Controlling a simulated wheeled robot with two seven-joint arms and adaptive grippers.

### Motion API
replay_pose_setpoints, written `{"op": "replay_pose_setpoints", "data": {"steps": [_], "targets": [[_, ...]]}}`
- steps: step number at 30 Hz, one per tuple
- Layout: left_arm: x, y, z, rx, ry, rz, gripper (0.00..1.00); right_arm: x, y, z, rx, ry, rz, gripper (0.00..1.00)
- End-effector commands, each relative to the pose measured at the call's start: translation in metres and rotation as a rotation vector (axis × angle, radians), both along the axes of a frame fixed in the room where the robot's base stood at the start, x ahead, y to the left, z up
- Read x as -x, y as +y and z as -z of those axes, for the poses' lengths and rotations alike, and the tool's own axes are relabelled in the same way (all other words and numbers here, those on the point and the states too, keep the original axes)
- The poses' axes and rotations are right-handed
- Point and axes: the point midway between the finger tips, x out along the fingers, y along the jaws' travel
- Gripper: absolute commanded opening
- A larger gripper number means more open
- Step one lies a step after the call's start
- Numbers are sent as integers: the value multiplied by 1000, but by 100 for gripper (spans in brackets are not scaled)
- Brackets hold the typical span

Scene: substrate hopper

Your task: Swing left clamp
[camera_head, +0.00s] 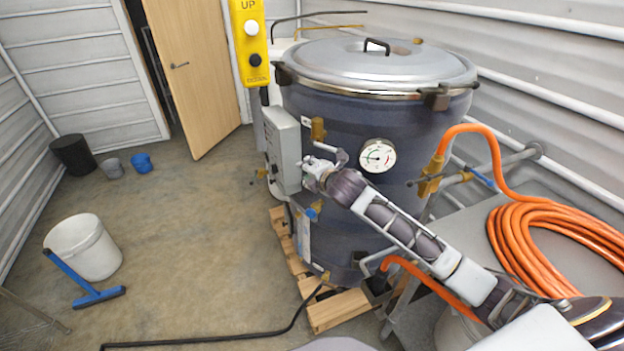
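The left clamp (283,74) is a small dark bracket on the left edge of the hopper's rim. The hopper (335,118) is a large dark blue-grey drum with a domed silver lid (360,66), which sits down on the rim. A second dark clamp (437,97) is at the front right of the rim. My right arm comes in from the lower right, across the hopper's front. Its gripper (313,170) is beside the grey control box, well below the left clamp. My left gripper is not in view.
A yellow UP/DOWN pendant (248,42) hangs just left of the left clamp. A grey box (284,150), a dial gauge (377,156) and brass valves are on the hopper's front. An orange hose (545,243) lies coiled at right. A white bucket (84,247) stands on open floor at left.

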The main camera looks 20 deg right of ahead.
Motion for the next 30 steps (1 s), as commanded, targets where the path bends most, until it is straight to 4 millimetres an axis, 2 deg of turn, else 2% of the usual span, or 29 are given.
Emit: {"op": "replay_pose_setpoints", "data": {"steps": [3, 9, 20, 28, 30], "targets": [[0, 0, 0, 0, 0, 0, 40, 2, 0, 12, -38, 22, 20, 34], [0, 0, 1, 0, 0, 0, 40, 5, -1, 24, -76, 44, 42, 34], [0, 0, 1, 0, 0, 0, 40, 5, -1, 26, -85, 50, 47, 34], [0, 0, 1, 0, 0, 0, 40, 6, -1, 27, -86, 51, 48, 2], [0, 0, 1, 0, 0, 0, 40, 7, 0, 28, -94, 56, 51, 0]]}}
